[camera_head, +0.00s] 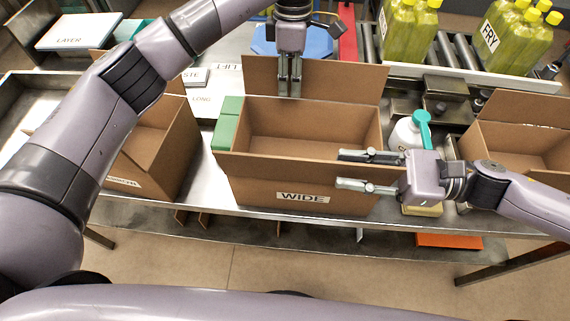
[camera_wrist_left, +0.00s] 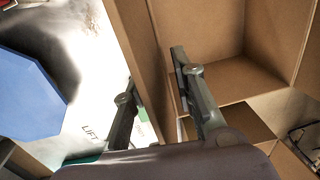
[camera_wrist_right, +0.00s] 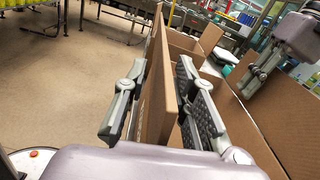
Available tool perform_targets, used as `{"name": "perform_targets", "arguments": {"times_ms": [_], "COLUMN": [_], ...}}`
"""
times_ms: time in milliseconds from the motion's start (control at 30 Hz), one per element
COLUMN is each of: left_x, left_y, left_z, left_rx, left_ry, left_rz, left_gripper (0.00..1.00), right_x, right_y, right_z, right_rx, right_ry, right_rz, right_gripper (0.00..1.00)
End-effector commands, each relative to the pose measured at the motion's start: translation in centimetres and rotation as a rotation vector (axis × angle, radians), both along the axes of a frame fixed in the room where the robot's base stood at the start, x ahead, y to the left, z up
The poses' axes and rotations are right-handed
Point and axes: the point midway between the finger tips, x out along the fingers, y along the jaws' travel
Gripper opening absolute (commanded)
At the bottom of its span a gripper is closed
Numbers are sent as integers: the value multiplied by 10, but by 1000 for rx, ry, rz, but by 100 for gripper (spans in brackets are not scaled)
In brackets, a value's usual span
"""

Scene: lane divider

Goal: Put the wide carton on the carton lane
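The wide carton (camera_head: 256,178) stands upright, open and empty on the metal table, with the label WIDE on its near wall. My left gripper (camera_head: 290,90) points down at its far wall. In the left wrist view its fingers (camera_wrist_left: 155,85) stand apart on either side of that wall. My right gripper (camera_head: 362,171) is at the right part of the near wall, one finger inside and one outside. In the right wrist view its fingers (camera_wrist_right: 162,75) straddle the wall with a gap. I cannot make out which surface is the carton lane.
Another open carton (camera_head: 165,150) stands at left, and one (camera_head: 520,135) at right. A white bottle with a teal top (camera_head: 408,133) and green blocks (camera_head: 227,125) flank the wide carton. Yellow-green bottles (camera_head: 408,30) stand behind by rollers (camera_head: 455,52). A blue item (camera_head: 262,45) lies behind.

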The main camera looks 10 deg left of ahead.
Motion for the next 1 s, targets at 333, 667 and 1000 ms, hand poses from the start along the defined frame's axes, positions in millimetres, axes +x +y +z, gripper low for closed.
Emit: {"name": "perform_targets", "arguments": {"times_ms": [333,667,1000], "left_x": [8,12,13], "left_y": [0,0,0], "left_z": [66,112,116], "left_rx": [1,1,0], "left_ry": [-6,-2,-1], "left_rz": [2,1,0], "left_gripper": [25,25,25], "right_x": [0,0,1], "right_y": [0,0,-45], "right_z": [0,0,-2], "right_rx": [0,0,-4], "right_ry": [0,0,2], "right_rz": [0,0,-6], "right_gripper": [25,25,25]}}
